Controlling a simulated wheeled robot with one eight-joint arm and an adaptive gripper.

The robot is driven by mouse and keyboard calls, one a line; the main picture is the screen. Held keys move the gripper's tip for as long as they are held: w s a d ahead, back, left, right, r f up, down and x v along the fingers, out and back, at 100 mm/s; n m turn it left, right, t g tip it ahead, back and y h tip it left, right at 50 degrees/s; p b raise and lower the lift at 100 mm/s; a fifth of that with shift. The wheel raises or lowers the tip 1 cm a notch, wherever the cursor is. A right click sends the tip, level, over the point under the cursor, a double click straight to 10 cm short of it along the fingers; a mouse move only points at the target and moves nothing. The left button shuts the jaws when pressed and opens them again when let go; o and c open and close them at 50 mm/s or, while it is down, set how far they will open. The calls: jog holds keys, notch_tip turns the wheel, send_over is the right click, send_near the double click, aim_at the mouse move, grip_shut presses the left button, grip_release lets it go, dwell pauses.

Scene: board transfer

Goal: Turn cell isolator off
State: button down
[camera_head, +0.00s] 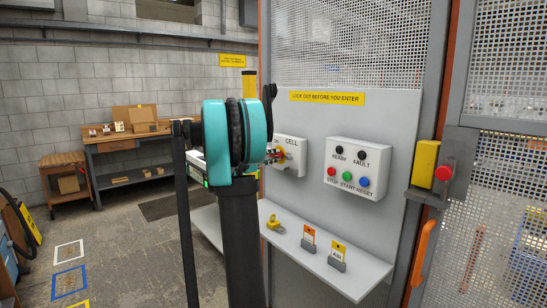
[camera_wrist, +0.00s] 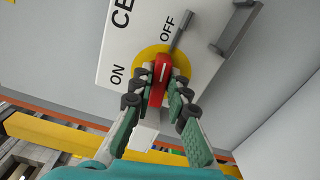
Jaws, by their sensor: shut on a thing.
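The cell isolator is a white box (camera_head: 290,148) marked CELL on the grey panel, partly hidden by my arm in the head view. In the wrist view, its red handle (camera_wrist: 162,70) sits on a yellow disc (camera_wrist: 142,55). ON is at the disc's left and OFF above it. The handle stands nearly upright in this view, its upper end toward OFF. My gripper (camera_wrist: 161,88) is shut on the handle, one finger on each side. The fingers hide parts of the disc. In the head view the handle area is small and partly hidden.
A control box (camera_head: 358,168) with several buttons is right of the isolator. A shelf (camera_head: 368,275) below holds a yellow padlock (camera_head: 272,223), an orange tag (camera_head: 309,234) and a yellow tag (camera_head: 338,250). A grey bracket (camera_wrist: 235,28) sticks out near OFF.

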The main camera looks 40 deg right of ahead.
jog(key=shift+f+m, duration=0.1)
jog(key=shift+m, duration=0.8)
jog(key=c, duration=1.5)
grip_release()
jog(key=shift+a, duration=0.1)
jog(key=a, duration=0.8)
jog(key=s+a, duration=0.1)
jog(key=a, duration=0.2)
jog(key=shift+a, duration=0.4)
